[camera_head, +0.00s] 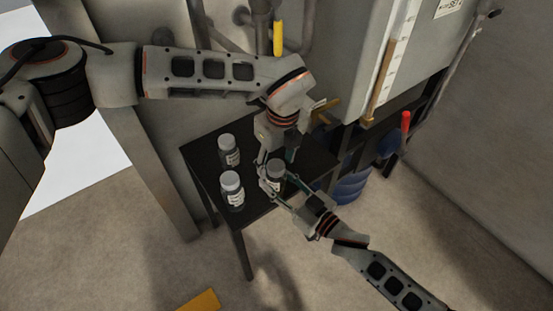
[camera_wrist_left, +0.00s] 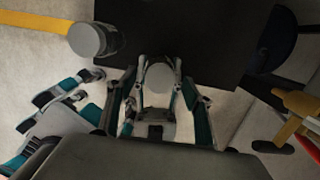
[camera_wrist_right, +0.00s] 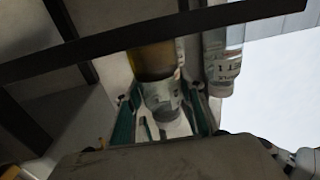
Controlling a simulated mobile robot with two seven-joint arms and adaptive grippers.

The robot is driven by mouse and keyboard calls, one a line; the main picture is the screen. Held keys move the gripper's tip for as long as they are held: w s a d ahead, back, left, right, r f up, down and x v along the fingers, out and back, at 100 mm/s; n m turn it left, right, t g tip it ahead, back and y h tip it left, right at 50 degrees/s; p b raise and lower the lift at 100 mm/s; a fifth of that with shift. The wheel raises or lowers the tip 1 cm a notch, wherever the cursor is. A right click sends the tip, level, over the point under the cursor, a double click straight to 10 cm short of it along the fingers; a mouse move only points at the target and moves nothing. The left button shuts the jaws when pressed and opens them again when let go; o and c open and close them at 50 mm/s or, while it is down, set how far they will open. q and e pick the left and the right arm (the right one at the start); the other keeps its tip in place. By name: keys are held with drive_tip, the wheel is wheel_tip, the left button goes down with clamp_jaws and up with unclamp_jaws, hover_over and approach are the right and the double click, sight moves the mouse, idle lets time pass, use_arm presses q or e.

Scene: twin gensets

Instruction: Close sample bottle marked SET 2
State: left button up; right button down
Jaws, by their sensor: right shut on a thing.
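Three dark bottles with grey tops and pale labels are on a small black table (camera_head: 205,165). The right-hand bottle (camera_head: 276,172) is between the fingers of my right gripper (camera_head: 274,184), which is shut on it. In the left wrist view its round grey top (camera_wrist_left: 160,78) lies between the fingers of my left gripper (camera_wrist_left: 162,88). My left gripper is open just above, fingers pointing down. The right wrist view shows the held bottle (camera_wrist_right: 162,98) close up between the right fingers (camera_wrist_right: 162,110). I cannot read its label, and the fingers partly hide it.
The other two bottles (camera_head: 229,150) (camera_head: 232,190) stand to the left on the table; one shows in the left wrist view (camera_wrist_left: 90,40). A grey cabinet (camera_head: 350,50), a red handle (camera_head: 406,122) and a blue drum (camera_head: 350,187) are to the right.

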use_arm(q)
drive_tip(key=c, duration=1.2)
drive_tip(key=m, duration=0.5)
drive_tip(key=shift+h, duration=0.3)
drive_tip(key=m, duration=0.5)
drive_tip(key=shift+a+m+h, duration=0.15)
drive_tip(key=shift+m+h, duration=0.15)
drive_tip(key=m, duration=0.5)
drive_tip(key=shift+h, duration=0.3)
drive_tip(key=m, duration=0.3)
drive_tip(key=shift+f+m+g, duration=0.1)
drive_tip(key=shift+m+g, duration=0.2)
drive_tip(key=shift+m, duration=0.1)
